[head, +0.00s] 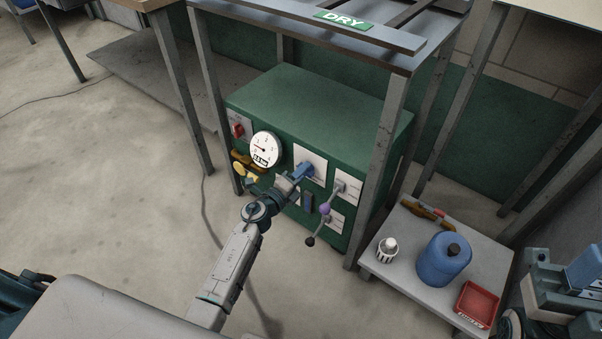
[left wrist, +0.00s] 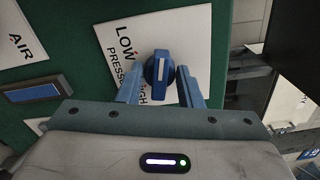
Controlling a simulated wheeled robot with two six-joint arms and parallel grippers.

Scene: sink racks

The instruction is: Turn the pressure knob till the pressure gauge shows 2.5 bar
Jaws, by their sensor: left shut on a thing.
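The blue pressure knob (left wrist: 159,68) sits on a white plate (left wrist: 150,30) lettered LOW, HIGH and PRESSURE. Its white pointer line stands almost upright in the left wrist view. My left gripper (left wrist: 159,84) has one finger on each side of the knob and is shut on it. In the head view my left gripper (head: 302,173) reaches the plate on the green cabinet's front and mostly hides the knob. The round white pressure gauge (head: 265,148) is left of it. Its needle appears to point left, but the reading is too small to tell.
The green cabinet (head: 315,95) stands under a metal rack with a DRY sign (head: 343,20). A low table at right holds a blue jug (head: 443,262) and red tray (head: 477,304). My right arm partly shows at lower right.

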